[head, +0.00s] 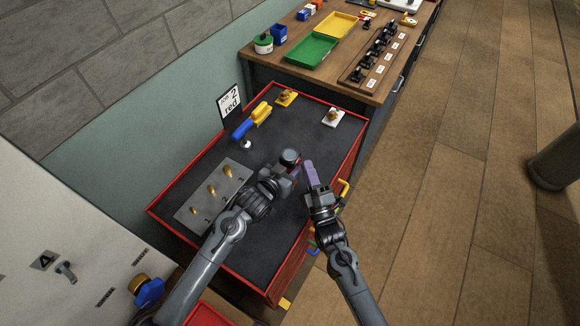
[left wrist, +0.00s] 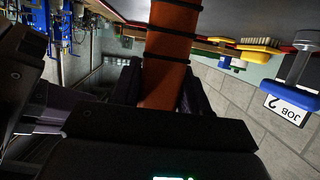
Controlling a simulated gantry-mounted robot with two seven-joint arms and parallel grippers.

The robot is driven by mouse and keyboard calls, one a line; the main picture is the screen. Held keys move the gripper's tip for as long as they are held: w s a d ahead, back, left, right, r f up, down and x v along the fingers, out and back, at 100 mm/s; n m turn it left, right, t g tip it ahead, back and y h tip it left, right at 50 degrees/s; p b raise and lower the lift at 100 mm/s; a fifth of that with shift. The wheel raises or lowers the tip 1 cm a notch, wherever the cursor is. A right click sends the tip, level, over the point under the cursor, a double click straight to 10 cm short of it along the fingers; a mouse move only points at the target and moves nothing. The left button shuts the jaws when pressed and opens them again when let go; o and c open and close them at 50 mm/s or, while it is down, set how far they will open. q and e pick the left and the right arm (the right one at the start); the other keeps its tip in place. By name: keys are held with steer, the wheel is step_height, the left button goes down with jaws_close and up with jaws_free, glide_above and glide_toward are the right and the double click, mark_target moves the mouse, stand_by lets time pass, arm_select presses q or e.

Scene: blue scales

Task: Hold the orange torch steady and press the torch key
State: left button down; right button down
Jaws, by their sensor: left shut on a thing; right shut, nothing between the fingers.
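The orange torch (left wrist: 167,55) shows close up in the left wrist view, with dark bands around its body. My left gripper (left wrist: 163,88) is shut on it, one finger on each side. In the head view a dark round end (head: 289,156), which looks like the torch's, rises at my left gripper (head: 284,171), above the cart top. The orange body is mostly hidden there. My right gripper (head: 309,168) is shut and empty, its purple fingers just right of the torch. Whether they touch it cannot be told. The torch key cannot be made out.
The red-edged cart has a dark top (head: 202,172). A wooden bench with green (head: 311,51) and yellow trays stands behind.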

steer(key=shift+s+d, duration=0.1)
stand_by(0.3)
steer(key=shift+s+d, duration=0.2)
steer(key=shift+d, duration=0.1)
steer(key=shift+s+d, duration=0.5)
steer(key=shift+d, duration=0.35)
steer(key=shift+s+d, duration=0.5)
steer(key=shift+d, duration=0.35)
steer(key=shift+s+d, duration=0.5)
steer(key=shift+d, duration=0.35)
arm_select(q)
steer(key=shift+c, duration=2.4)
jaws_free()
